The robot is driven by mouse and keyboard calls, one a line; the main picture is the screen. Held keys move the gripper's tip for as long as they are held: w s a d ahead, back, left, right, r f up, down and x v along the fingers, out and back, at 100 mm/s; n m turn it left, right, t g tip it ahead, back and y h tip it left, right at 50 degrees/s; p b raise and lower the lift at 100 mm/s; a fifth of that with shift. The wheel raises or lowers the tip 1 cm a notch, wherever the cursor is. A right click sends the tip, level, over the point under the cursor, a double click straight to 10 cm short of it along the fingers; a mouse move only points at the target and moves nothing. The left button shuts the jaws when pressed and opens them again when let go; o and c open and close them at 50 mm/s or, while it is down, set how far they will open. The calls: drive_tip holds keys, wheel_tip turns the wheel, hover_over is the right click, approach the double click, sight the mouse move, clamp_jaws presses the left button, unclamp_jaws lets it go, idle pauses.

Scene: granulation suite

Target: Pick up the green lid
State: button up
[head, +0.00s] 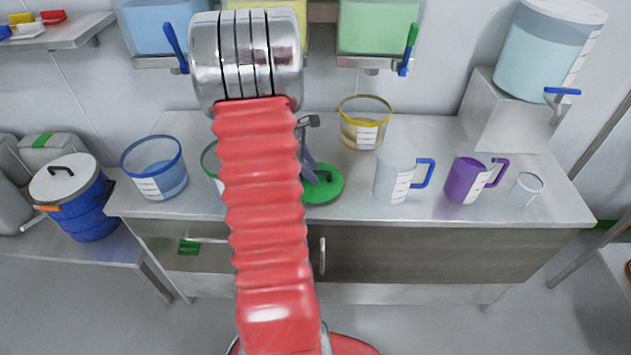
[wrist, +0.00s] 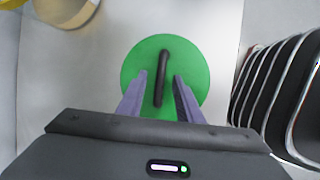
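The green lid (head: 326,188) lies flat on the steel bench, just right of my arm in the head view. In the wrist view the round green lid (wrist: 195,62) has a black bar handle (wrist: 161,72) across its middle. My gripper (wrist: 160,78) is open over the lid, with one grey-purple finger on each side of the handle. Gaps show between the handle and both fingers. In the head view my gripper (head: 311,172) is partly hidden by my arm. I cannot tell how far the fingertips are above the lid.
A green-rimmed bucket (head: 209,161) stands left of the lid, mostly behind my arm. A yellow-rimmed bucket (head: 365,125) stands behind it. A clear jug (head: 393,180) with a blue handle and a purple jug (head: 464,181) stand to the right. A blue-rimmed bucket (head: 155,170) stands left.

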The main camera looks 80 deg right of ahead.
drive_tip(key=shift+c, duration=0.2)
idle(0.3)
clamp_jaws()
idle(0.4)
